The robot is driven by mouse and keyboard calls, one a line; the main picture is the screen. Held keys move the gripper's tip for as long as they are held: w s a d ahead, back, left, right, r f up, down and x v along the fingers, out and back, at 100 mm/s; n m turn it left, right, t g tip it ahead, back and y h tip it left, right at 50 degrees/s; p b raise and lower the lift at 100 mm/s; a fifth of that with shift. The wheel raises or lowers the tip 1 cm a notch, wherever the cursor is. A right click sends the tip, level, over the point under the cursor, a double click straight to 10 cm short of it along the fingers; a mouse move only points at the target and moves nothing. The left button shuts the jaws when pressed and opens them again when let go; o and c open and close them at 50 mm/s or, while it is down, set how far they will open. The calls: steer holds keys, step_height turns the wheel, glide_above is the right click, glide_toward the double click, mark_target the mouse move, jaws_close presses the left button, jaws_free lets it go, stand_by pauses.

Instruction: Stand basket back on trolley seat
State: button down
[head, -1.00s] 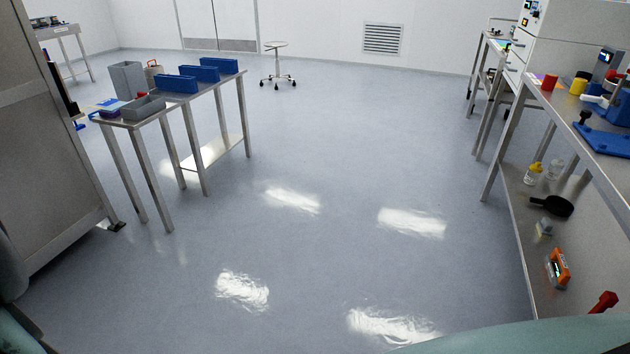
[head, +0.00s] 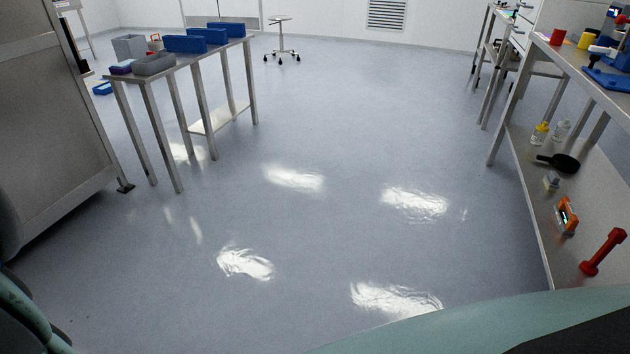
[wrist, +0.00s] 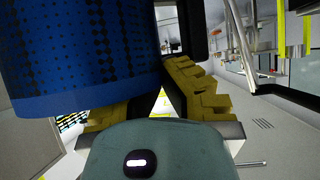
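A blue perforated cylindrical body (wrist: 85,55), seemingly the basket, fills the upper left of the wrist view, very close to the camera. My gripper (wrist: 163,88) shows there with stepped yellow finger pads. The right finger lies beside the blue body, and the left finger is partly hidden behind it. A gap shows between the fingers lower down. The fingertips' contact with the basket is hidden, so I cannot tell whether they grip it. I cannot make out the trolley seat in either view. Neither the basket nor the gripper shows in the head view.
A steel table (head: 207,48) with blue and grey bins stands at left, beside a tall grey cabinet (head: 50,115). A shelved bench (head: 530,205) lines the right, with a red tool (head: 604,252) on its lower shelf. A stool (head: 281,40) stands far back. The middle floor is clear.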

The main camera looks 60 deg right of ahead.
steer(key=shift+f+b, duration=1.05)
steer(key=shift+f, duration=1.5)
steer(key=shift+f+b, duration=0.5)
steer(key=shift+b, duration=0.1)
steer(key=c, duration=1.7)
jaws_free()
steer(key=o, duration=0.6)
steer(key=shift+o, duration=0.2)
steer(key=v, duration=1.2)
